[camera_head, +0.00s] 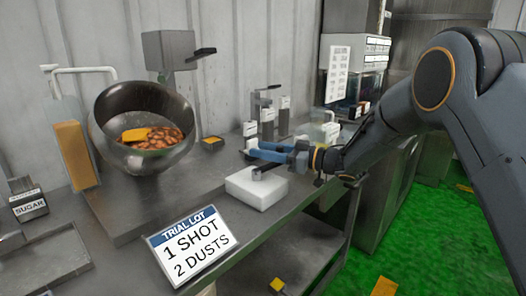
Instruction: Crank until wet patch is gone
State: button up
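A dark metal drum (111,101) stands tilted on the bench at left, its mouth facing me. Reddish-brown pieces (168,138) lie inside, with a flat orange-yellow patch (135,134) on their left side. I cannot tell whether any of this is wet. A grey box (167,50) with a dark handle (201,54) stands behind the drum; it may be the crank. My gripper (246,149) has blue fingers that look apart, with nothing clearly held. It hovers above a white block (257,190), well right of the drum and handle.
A sign (191,245) on the bench front reads "TRIAL LOT 1 SHOT 2 DUSTS". A sugar container (29,205) and tray (45,267) are at left. Labelled dispensers (268,122) stand behind my gripper. Green floor (425,225) lies right of the bench.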

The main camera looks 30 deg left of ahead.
dwell(0.3)
jog(key=shift+w+d, duration=0.1)
jog(key=shift+d, duration=0.05)
jog(key=w+d, duration=0.3)
jog(key=d, duration=0.4)
jog(key=shift+w+d, duration=0.4)
dwell(0.4)
jog(key=shift+w+d, duration=0.1)
jog(key=shift+w, duration=0.05)
dwell(0.3)
jog(key=w+d+b, duration=0.1)
jog(key=d, duration=0.6)
jog(key=shift+d, duration=0.4)
